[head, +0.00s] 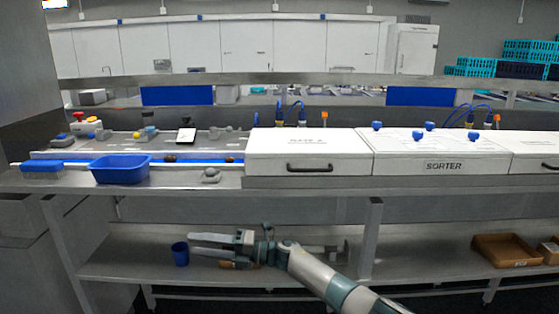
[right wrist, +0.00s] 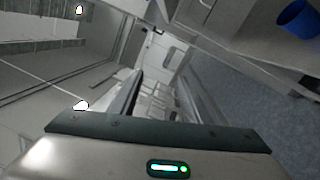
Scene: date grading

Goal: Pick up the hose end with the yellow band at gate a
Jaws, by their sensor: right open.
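The white cover lettered as gate a (head: 308,155) stands on the bench at the middle. Behind its top edge, blue hoses (head: 292,105) rise with small yellowish fittings (head: 302,116) at their lower ends. They are too small to tell which one carries the yellow band or whether an end is loose. My right gripper (head: 205,244) is in front of and below the bench top, left of the cover, with its fingers pointing left. It is open and empty, well apart from the hoses. The hoses do not show in the right wrist view. My left gripper is not in view.
A blue tray (head: 121,171) and a brush (head: 42,168) stand at the bench's left. The white sorter cover (head: 420,155) adjoins gate a on the right. Below, a shelf (head: 420,262) holds a blue cup (head: 180,254) and a cardboard box (head: 505,251). The cup also shows in the right wrist view (right wrist: 298,19).

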